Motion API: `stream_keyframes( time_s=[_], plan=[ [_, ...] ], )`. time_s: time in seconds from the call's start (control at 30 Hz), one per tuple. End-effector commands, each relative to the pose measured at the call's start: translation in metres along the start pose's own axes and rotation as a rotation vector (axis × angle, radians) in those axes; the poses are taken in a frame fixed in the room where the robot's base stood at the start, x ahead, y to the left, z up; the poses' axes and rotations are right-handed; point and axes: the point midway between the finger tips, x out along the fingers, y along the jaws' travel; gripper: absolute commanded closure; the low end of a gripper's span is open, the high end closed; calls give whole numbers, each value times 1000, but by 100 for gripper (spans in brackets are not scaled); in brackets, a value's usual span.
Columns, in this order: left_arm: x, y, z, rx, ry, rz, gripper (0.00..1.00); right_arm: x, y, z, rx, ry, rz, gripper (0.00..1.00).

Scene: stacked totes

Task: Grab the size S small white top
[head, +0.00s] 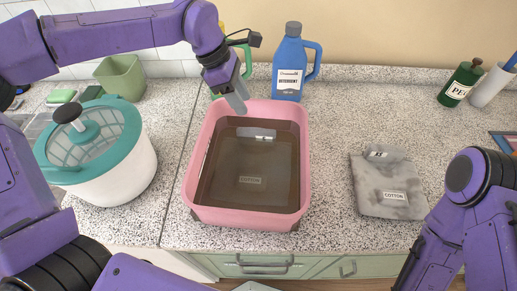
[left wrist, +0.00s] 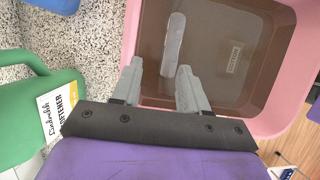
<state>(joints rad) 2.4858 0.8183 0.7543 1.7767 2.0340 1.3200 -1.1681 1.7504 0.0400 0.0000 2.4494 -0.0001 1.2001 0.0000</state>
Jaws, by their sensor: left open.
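No garment plainly reads as a white top. A pink tub (head: 305,180) holds a flat, dark brown surface (head: 225,195); I cannot tell whether it is cloth or liquid. A cotton label (head: 250,180) shows on it, and a pale grey strip (head: 256,133) with an unreadable mark shows near its back edge. The strip also appears in the left wrist view (left wrist: 173,50). A grey marbled folded garment (head: 375,180) with a cotton label lies right of the tub. My left gripper (head: 238,98) is open and empty above the tub's back left rim. My right gripper is out of view.
A blue detergent bottle (head: 288,65) stands behind the tub. A green softener bottle (left wrist: 35,95) is close beside my left gripper. A white and teal basket-lidded drum (head: 110,170) stands left. A dark green bottle (head: 460,82) stands back right.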

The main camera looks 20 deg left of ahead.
Motion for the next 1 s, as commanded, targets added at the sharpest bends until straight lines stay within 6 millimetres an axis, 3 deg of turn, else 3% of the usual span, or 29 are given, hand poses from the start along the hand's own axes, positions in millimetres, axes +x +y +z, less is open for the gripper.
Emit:
stream_keyframes(
  time_s=[0.5, 0.8, 0.87, 0.93, 1.0],
  plan=[
    [86, -6, 0, 0, 5, -9, 56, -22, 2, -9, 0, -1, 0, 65],
    [97, -6, -1, -2, 1, -5, 56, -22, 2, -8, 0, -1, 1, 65],
    [96, -6, -1, -2, 1, -5, 73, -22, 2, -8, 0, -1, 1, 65],
    [96, -6, -1, -2, 1, -5, 95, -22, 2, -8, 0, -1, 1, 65],
    [96, -6, -1, -2, 2, -5, 100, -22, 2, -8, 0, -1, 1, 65]
  ],
)
